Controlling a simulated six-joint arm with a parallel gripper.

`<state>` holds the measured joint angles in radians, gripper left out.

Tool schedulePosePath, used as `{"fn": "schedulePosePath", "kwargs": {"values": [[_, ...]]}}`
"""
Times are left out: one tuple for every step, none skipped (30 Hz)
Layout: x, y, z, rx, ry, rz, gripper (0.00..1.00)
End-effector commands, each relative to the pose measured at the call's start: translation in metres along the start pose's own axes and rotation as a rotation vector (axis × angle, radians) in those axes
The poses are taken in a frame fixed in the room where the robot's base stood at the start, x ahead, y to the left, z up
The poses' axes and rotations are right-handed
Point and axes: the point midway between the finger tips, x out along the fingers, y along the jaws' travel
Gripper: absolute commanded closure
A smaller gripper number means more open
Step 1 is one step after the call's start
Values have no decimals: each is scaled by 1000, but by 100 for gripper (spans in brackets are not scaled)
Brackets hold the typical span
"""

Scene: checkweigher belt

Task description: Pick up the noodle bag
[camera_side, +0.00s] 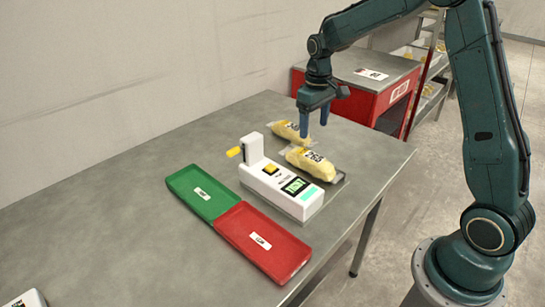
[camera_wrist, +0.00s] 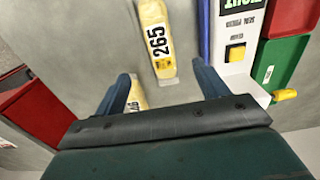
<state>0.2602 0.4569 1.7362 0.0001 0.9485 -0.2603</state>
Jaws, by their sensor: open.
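Two clear bags of yellow noodles are in view. One noodle bag (camera_side: 312,163), labelled 265, lies beside the white weigher; it also shows in the wrist view (camera_wrist: 157,42), ahead of my fingers. A second noodle bag (camera_side: 287,130) lies behind it, partly hidden by my fingers in the side view. In the wrist view this second bag (camera_wrist: 138,92) shows only in part, beside the left finger, with its label cut off. My gripper (camera_side: 315,128) points down near the second bag, open and empty. Its two fingers also show in the wrist view (camera_wrist: 163,80).
The white weigher (camera_side: 268,182) has a yellow button and a green display. A green tray (camera_side: 180,182) and a red tray (camera_side: 285,262) lie in front of it. A red cabinet (camera_side: 395,95) stands behind the grey table (camera_side: 110,175). The table's left side is mostly clear.

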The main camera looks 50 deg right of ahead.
Motion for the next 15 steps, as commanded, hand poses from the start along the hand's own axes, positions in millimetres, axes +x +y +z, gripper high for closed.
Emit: {"fn": "schedulePosePath", "kwargs": {"values": [[10,0,1,0,-4,-1,27],[14,0,1,0,-5,-1,27],[20,0,1,0,-4,-1,27],[24,0,1,0,-4,-1,27],[28,0,1,0,-3,-1,27],[34,0,0,0,-4,-1,27],[37,0,1,0,-4,-1,27],[40,0,0,0,-3,-1,27],[43,0,0,0,-2,0,27],[45,0,0,0,-2,-1,27],[47,0,0,0,-2,0,27],[48,0,0,0,-1,0,27],[49,0,0,0,-1,0,27],[50,0,0,0,0,0,27],[50,0,0,0,0,0,27]]}}
